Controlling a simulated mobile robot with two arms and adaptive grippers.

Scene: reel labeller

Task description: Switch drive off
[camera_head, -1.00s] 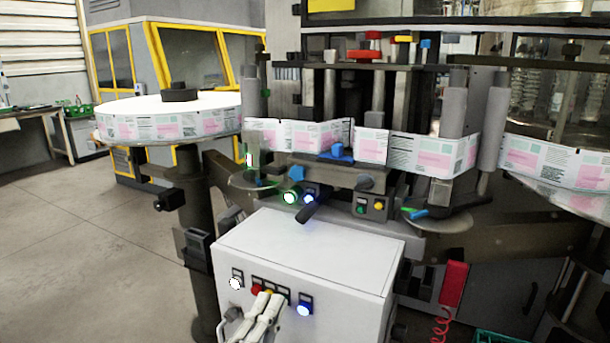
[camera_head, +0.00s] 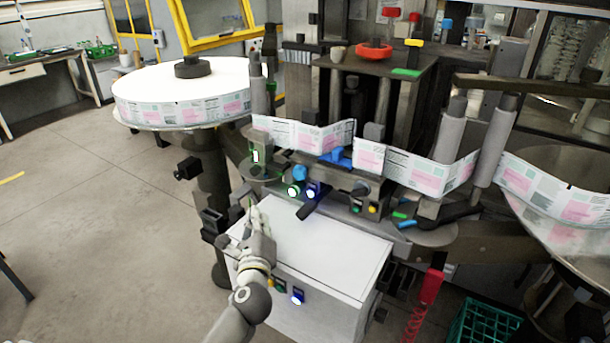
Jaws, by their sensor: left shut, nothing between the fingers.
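The white control cabinet (camera_head: 335,255) stands in front of the labeller. On its front panel a green button (camera_head: 280,286) and a lit blue button (camera_head: 297,296) show; the panel's left part is hidden behind my arm. On the machine above are a green-lit button (camera_head: 293,190), a blue-lit button (camera_head: 311,191) and a black handle (camera_head: 307,211). My left gripper (camera_head: 252,203) is shut and empty, over the cabinet's left top edge, fingers pointing up in the picture. It appears apart from the lit buttons, to their lower left. Which control is the drive's, I cannot tell.
A label reel (camera_head: 185,85) lies on a round table at left, its web (camera_head: 415,165) running across the machine to the right. A red device (camera_head: 431,286) with a coiled cord hangs right of the cabinet, near a green crate (camera_head: 485,325).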

